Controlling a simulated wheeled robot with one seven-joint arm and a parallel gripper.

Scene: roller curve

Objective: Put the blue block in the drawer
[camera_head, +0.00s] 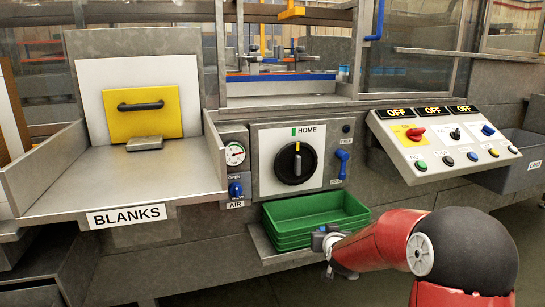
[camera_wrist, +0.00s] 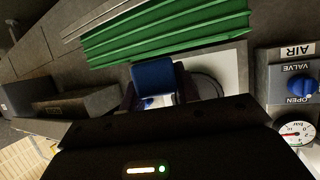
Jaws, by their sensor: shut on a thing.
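The blue block (camera_wrist: 155,78) is between the two dark fingers of my gripper (camera_wrist: 158,88) in the wrist view. My gripper is shut on it, beside the green ribbed stack. No part is labelled as a drawer. A yellow panel (camera_head: 155,122) with a black handle stands behind the BLANKS tray, and a dark box-like opening (camera_head: 28,285) shows at lower left.
The BLANKS tray (camera_head: 70,190) has raised side walls and a grey plate (camera_head: 145,143) on it. A grey shelf (camera_head: 275,257) carries the green trays. Above are a HOME dial (camera_head: 295,163) and the blue AIR valve (camera_head: 236,190). A sloped button panel (camera_head: 445,150) is at right.

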